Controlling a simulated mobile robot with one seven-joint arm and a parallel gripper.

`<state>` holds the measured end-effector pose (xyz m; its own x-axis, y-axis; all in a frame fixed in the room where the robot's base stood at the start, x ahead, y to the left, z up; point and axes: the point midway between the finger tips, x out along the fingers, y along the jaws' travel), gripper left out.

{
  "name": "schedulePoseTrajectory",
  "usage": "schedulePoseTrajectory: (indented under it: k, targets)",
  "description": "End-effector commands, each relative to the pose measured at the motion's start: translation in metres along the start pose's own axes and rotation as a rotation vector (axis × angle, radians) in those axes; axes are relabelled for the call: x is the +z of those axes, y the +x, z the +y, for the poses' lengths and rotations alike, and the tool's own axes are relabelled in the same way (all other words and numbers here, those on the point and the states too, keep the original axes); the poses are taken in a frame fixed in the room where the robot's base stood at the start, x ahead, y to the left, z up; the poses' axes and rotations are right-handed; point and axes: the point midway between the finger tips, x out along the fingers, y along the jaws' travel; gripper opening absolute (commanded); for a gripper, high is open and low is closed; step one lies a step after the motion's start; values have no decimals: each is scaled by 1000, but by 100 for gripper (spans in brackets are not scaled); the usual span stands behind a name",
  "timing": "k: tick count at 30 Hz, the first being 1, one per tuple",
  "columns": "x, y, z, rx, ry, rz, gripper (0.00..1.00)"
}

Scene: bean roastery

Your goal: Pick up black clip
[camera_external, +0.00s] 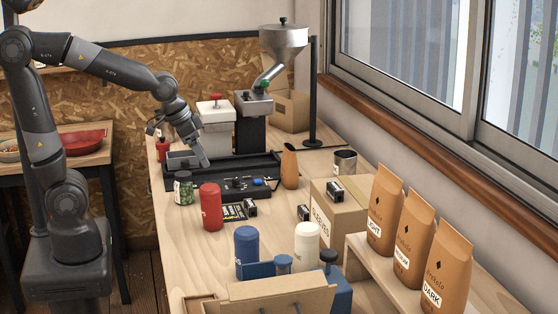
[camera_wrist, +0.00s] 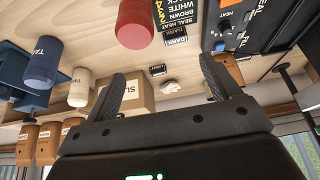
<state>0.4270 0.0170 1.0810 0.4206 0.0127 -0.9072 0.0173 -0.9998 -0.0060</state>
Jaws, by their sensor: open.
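Several small black pieces with pale faces, which look like clips, show in the external view. One black clip (camera_external: 250,207) lies on the counter by the label card, another (camera_external: 304,213) lies beside the cardboard box, and a third (camera_external: 334,189) is on top of that box. In the wrist view a small black piece with a pale label (camera_wrist: 158,70) lies beyond the fingertips. I cannot tell for sure which one it is. My gripper (camera_wrist: 162,82) is open and empty. In the external view my gripper (camera_external: 186,160) is above the counter's far left, well away from the clips.
A red canister (camera_external: 210,207), blue canister (camera_external: 246,244) and white canister (camera_external: 307,243) stand on the counter. The cardboard box (camera_external: 342,219) is at right, near brown coffee bags (camera_external: 433,263). A black heat sealer (camera_external: 240,187) and a grinder (camera_external: 283,45) stand farther back.

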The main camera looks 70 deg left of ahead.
Motion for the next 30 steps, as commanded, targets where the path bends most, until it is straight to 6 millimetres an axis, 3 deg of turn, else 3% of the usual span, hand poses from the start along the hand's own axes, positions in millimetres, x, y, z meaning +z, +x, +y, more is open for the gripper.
schedulePoseTrajectory:
  k: [6, 10, 30]
  targets:
    - [-33, 61, -12, -1, -11, -30, 82]
    - [-45, 89, -17, -2, -15, -38, 82]
    - [-51, 164, -22, -1, -18, -42, 82]
